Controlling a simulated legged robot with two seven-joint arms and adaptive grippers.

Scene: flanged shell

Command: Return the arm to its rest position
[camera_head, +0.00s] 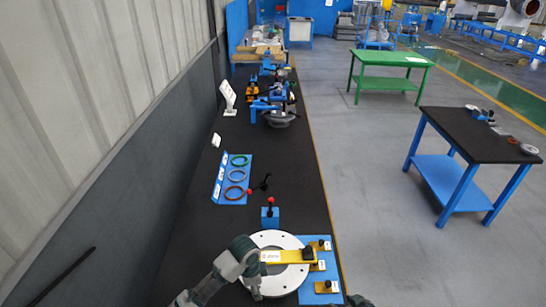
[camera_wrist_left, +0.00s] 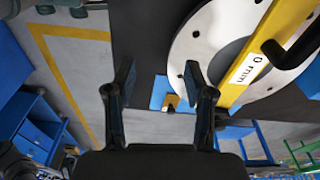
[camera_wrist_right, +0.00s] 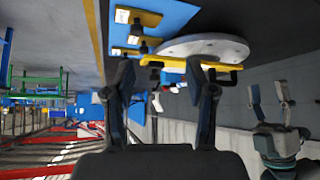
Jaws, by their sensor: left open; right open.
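The flanged shell (camera_head: 272,239), a round pale disc with holes around its rim, lies at the front of the black bench. A yellow bar (camera_head: 285,257) with a black knob lies across it; the bar also shows in the left wrist view (camera_wrist_left: 262,58). My left gripper (camera_head: 248,268) is over the disc's left side in the head view; contact is unclear there. Its jaws (camera_wrist_left: 160,82) are open and empty in the left wrist view. My right gripper (camera_wrist_right: 162,78) is open and empty, with the disc (camera_wrist_right: 205,46) beyond its fingers. The head view barely shows the right arm, at the bottom edge.
A blue plate (camera_head: 308,292) with small yellow blocks lies right of the shell. A blue block with a red knob (camera_head: 270,213) stands behind it. Farther back are a blue ring holder (camera_head: 221,186) and clustered fixtures (camera_head: 280,100). A wall borders the bench's left; open floor lies right.

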